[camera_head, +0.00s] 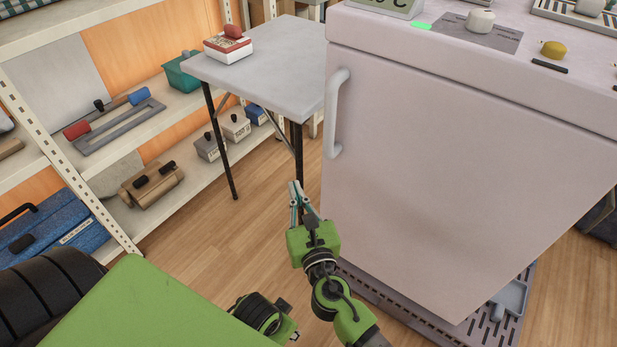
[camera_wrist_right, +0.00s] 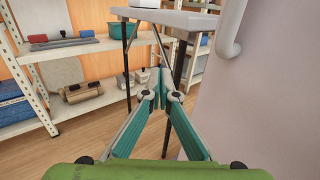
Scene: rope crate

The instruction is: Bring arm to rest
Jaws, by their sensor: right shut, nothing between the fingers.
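My right gripper (camera_head: 297,188) is shut and empty. In the head view it is raised in front of the pale cabinet's left edge, with its teal fingers pointing away from me. In the right wrist view its fingers (camera_wrist_right: 161,88) converge at the tips, with nothing held between them. My right arm (camera_head: 330,290) reaches up from the bottom of the head view. My left gripper does not show.
The large pale cabinet (camera_head: 450,170) with a vertical handle (camera_head: 334,115) stands close on the right. A grey table (camera_head: 270,75) bears a small red-and-white box (camera_head: 228,48). Shelving (camera_head: 60,150) fills the left. Wooden floor (camera_head: 200,235) is clear between them.

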